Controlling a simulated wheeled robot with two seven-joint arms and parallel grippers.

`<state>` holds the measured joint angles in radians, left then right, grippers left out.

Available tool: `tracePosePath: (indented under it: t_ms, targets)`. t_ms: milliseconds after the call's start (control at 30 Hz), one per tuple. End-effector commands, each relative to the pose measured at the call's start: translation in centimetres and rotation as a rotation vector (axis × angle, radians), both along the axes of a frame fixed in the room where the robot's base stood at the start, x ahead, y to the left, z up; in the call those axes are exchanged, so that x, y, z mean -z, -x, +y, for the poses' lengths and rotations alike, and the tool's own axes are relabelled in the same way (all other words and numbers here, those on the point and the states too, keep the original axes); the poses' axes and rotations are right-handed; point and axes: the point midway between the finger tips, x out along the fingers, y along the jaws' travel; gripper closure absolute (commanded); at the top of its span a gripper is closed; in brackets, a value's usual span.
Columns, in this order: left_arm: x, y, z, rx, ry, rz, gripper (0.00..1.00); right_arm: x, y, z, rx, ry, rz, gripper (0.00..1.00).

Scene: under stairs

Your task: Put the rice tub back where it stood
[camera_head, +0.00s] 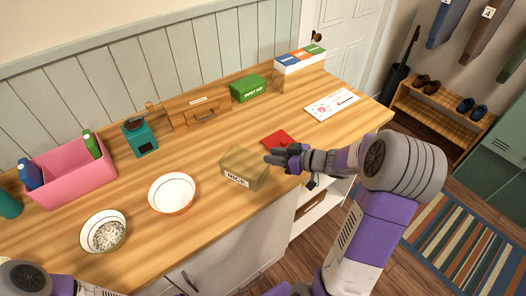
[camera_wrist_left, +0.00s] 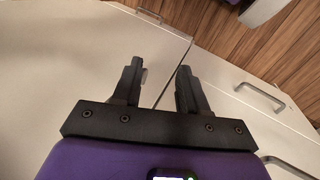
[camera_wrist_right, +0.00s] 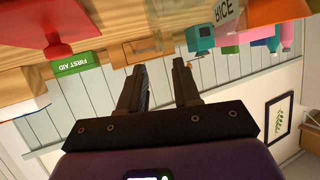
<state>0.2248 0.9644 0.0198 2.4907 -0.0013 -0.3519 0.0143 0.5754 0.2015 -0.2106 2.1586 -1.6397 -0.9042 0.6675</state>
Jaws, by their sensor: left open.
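The translucent tan rice tub (camera_head: 256,166) stands on the wooden counter near its front edge, with its RICE label facing front. In the right wrist view its label (camera_wrist_right: 224,11) shows upside down at the top. My right gripper (camera_head: 272,158) is beside the tub's right end, close to it; I cannot tell whether they touch. In the right wrist view my right gripper (camera_wrist_right: 160,65) has its fingers apart, nothing between them. My left gripper (camera_wrist_left: 157,70) is open and empty in front of the white cabinet doors. A flat red item (camera_head: 279,140) lies behind my right gripper.
A white bowl (camera_head: 172,193) and a bowl with white grains (camera_head: 105,232) stand left of the tub. A pink bin (camera_head: 75,178), teal grinder (camera_head: 139,138), wooden drawer box (camera_head: 194,113) and green first-aid box (camera_head: 248,89) line the back. Counter between tub and drawer box is clear.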

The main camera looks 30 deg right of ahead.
Motion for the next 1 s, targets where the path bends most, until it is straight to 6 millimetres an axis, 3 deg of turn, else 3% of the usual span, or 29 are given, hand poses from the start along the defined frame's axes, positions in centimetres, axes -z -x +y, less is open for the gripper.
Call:
tracePosePath:
  t_ms: [133,333,1000]
  targets:
    - [-1.0,0.0,0.0,0.0,0.0,0.0,0.57,-1.4,2.5,-1.3,0.003,0.001,0.0,0.68]
    - [-1.4,0.0,0.0,0.0,0.0,0.0,0.57,-2.1,4.3,-2.2,0.002,0.001,0.0,0.68]
    - [-1.4,0.0,0.0,0.0,0.0,0.0,0.57,-2.2,4.6,-2.4,-0.001,0.0,0.0,0.68]
